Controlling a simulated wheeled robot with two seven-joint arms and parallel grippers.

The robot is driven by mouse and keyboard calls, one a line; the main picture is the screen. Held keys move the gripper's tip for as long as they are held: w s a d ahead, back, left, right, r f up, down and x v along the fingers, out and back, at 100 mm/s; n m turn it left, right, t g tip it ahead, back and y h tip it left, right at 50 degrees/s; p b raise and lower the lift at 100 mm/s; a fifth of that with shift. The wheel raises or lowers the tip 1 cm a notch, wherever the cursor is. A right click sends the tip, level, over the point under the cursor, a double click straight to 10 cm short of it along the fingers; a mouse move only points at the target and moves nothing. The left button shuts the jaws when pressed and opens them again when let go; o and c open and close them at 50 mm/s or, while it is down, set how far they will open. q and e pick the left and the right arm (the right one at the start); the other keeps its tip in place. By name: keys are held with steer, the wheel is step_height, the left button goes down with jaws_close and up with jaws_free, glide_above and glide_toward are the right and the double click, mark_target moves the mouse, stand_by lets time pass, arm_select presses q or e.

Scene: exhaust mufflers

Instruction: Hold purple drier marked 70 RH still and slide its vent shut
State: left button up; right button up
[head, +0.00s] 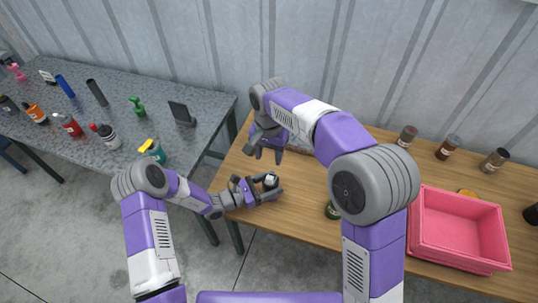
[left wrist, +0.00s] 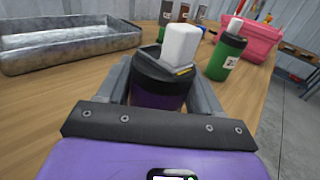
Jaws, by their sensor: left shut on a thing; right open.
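The purple drier (left wrist: 157,94) stands on the wooden table between the fingers of my left gripper (left wrist: 164,88), which is shut on its sides. It has a dark top with a white block on it and a small yellow mark beside the block. Its label is not visible, and I cannot tell how far the vent is open. In the head view the drier (head: 271,180) is small, at the tip of my left gripper (head: 266,184). My right gripper (head: 268,154) is open and empty, just behind the drier and apart from it.
A green drier (left wrist: 227,57) with a white top stands to the right. A metal tray (left wrist: 70,45) lies at the back left. A pink crate (head: 460,263) and several brown jars stand farther right. A grey table (head: 110,110) with bottles is at the left.

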arm_select(q)
steer(key=o, duration=1.2)
